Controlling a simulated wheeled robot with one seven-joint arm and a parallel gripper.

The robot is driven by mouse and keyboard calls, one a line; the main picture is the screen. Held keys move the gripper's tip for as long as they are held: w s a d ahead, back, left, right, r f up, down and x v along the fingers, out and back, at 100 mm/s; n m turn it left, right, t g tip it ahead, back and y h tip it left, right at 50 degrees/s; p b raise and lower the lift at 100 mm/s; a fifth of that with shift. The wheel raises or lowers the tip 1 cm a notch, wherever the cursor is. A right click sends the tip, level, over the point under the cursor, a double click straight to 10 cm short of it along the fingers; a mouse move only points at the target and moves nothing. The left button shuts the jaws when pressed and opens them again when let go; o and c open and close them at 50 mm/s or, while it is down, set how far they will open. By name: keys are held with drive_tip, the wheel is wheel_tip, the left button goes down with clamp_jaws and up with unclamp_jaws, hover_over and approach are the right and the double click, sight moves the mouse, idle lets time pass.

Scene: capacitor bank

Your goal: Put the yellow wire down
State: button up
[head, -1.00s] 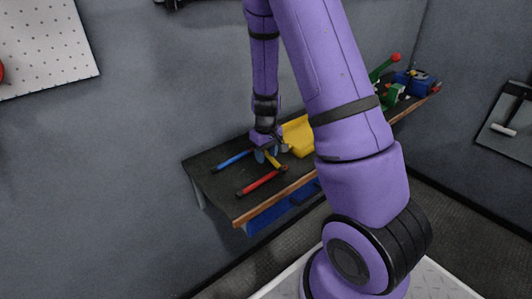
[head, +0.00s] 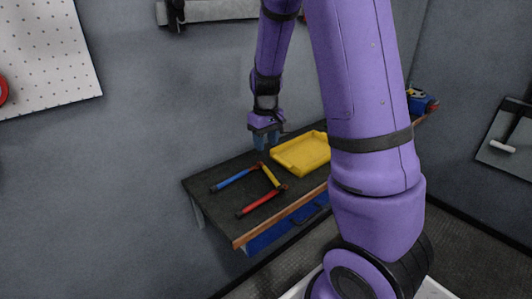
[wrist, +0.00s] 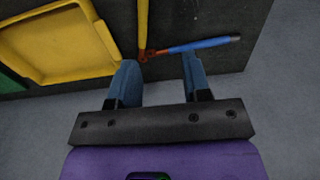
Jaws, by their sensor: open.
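The yellow wire (head: 270,176) lies on the dark bench top (head: 215,203), between the inner ends of the blue wire (head: 235,180) and the red wire (head: 262,203). It also shows in the wrist view (wrist: 143,25), where its near end meets the blue wire's end (wrist: 203,45) at orange-red lugs. Whether the ends are joined I cannot tell. My gripper (head: 266,143) is open and empty above the bench near the wall, apart from the wires. In the wrist view its two blue fingers (wrist: 160,75) show clear space between them.
A yellow tray (head: 303,153) lies on the bench right of the wires, partly hidden by my arm. A blue item (head: 421,103) stands at the bench's far right end. A blue drawer (head: 285,229) is under the bench. The bench's left end is clear.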

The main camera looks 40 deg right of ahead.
drive_tip(key=s+a+r+t+y, duration=0.1)
drive_tip(key=s+a+r, duration=0.35)
drive_tip(key=r, duration=0.25)
drive_tip(key=s+a+r+t, duration=0.2)
drive_tip(key=s+a+r, duration=0.25)
drive_tip(key=r, duration=0.35)
drive_tip(key=s+a+r+t, duration=0.1)
drive_tip(key=s+a+r, duration=0.1)
drive_tip(key=s, duration=0.5)
drive_tip(key=s+a+r+t+h, duration=0.1)
drive_tip(key=s+a+r, duration=0.1)
drive_tip(key=s+r, duration=0.2)
drive_tip(key=s, duration=0.3)
drive_tip(key=shift+s, duration=0.25)
drive_tip(key=shift+o, duration=0.5)
drive_tip(key=shift+a, duration=0.1)
